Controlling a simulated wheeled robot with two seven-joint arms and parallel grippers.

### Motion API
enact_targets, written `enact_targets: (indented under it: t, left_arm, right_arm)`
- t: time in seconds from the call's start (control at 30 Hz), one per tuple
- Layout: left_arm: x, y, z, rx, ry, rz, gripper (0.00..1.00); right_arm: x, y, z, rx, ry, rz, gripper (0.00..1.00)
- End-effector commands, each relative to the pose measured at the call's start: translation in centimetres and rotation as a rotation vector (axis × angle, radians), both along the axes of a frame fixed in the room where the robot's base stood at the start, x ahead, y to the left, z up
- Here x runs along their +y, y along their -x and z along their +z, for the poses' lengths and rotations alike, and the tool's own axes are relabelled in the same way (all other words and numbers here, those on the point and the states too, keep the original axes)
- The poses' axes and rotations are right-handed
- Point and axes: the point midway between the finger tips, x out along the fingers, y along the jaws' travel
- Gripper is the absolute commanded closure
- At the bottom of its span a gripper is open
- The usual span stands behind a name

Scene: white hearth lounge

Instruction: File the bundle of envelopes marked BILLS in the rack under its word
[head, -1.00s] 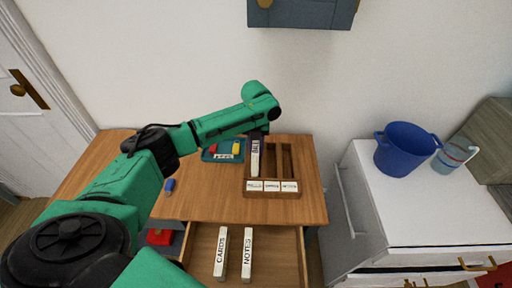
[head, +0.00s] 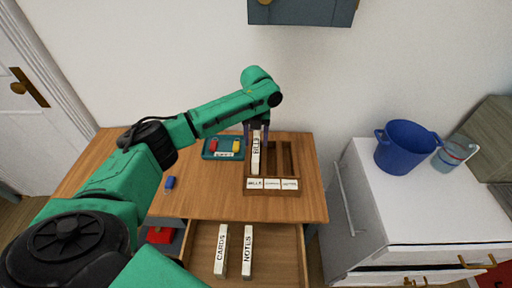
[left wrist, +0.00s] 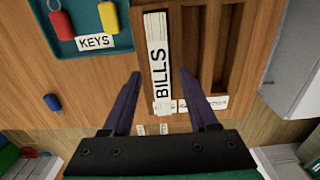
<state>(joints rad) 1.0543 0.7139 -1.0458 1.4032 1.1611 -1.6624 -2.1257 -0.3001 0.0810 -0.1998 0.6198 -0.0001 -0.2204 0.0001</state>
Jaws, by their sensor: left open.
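The BILLS bundle (head: 255,158) stands in the left slot of the wooden rack (head: 273,189), above the label that reads BILLS. In the left wrist view the bundle (left wrist: 158,62) shows its word clearly, lying along the slot of the rack (left wrist: 228,60). My left gripper (head: 256,128) is over the rack's left part. In the left wrist view its open fingers (left wrist: 165,100) are on either side of the bundle's near end, apart from it. The rack's middle and right slots look empty. My right gripper is not in view.
The CARDS bundle (head: 221,250) and NOTES bundle (head: 247,250) lie in the open drawer (head: 280,240). A teal KEYS tray (head: 210,155) holds a red and a yellow fob left of the rack. A blue fob (head: 169,183) lies on the desk.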

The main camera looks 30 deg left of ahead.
Motion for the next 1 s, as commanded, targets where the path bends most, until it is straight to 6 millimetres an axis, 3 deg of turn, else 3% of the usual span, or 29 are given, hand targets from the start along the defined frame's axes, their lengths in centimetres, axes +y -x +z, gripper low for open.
enact_targets:
  t: [0.2, 0.33, 1.0]
  left_arm:
    - [0.0, -0.1, 6.0, -0.004, 0.001, 0.000, 0.40]
    - [0.0, -0.1, 8.1, 0.000, 0.001, 0.000, 0.40]
    - [0.0, 0.0, 8.8, 0.001, 0.000, 0.001, 0.40]
  right_arm:
    - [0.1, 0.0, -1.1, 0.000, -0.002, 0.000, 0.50]
    - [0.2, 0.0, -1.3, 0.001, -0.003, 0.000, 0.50]
    - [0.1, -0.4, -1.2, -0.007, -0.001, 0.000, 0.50]
